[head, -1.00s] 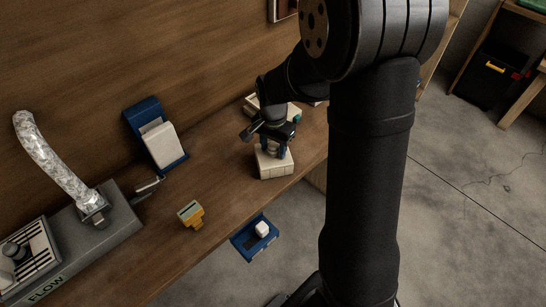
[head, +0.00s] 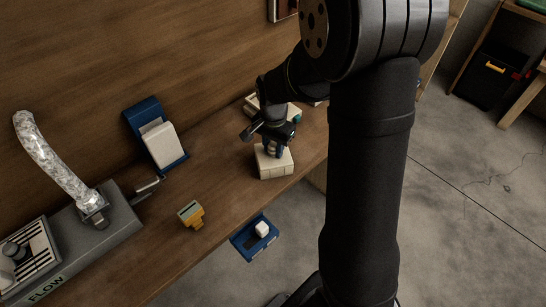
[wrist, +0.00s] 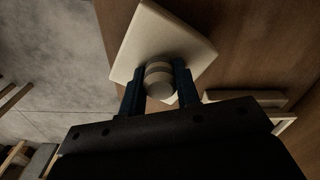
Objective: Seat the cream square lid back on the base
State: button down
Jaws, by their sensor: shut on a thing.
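The cream square lid (wrist: 160,38) fills the upper middle of the wrist view, with a round knob (wrist: 160,80) facing the camera. My gripper (wrist: 158,74) has its two blue fingers shut on that knob, one on each side. In the head view my gripper (head: 273,149) points down at a thick cream square block (head: 275,168) on the bench. I cannot tell whether this block is the lid alone or the lid together with a base. Its underside and any gap beneath are hidden.
A cream open box (head: 251,104) and a teal part (head: 297,118) lie behind my gripper.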

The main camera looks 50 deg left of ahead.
jog(key=shift+r, duration=3.4)
jog(key=shift+w, duration=0.1)
jog(key=w+d+f+m, duration=0.1)
jog(key=w+d+f, duration=0.2)
jog(key=w+d, duration=0.65)
jog(key=w+d+f+m, duration=0.1)
jog(key=w+d+f, duration=0.35)
jog(key=w, duration=0.75)
jog(key=w+d+f, duration=0.2)
jog(key=d+f, duration=0.1)
jog(key=d, duration=0.6)
jog(key=w+d+f, duration=0.2)
jog(key=d+f, duration=0.1)
jog(key=d, duration=0.6)
jog(key=w+d+f+m, duration=0.1)
jog(key=w+d+f, duration=0.1)
jog(key=d, duration=0.7)
jog(key=shift+d+f, duration=0.3)
jog(key=shift+f, duration=0.45)
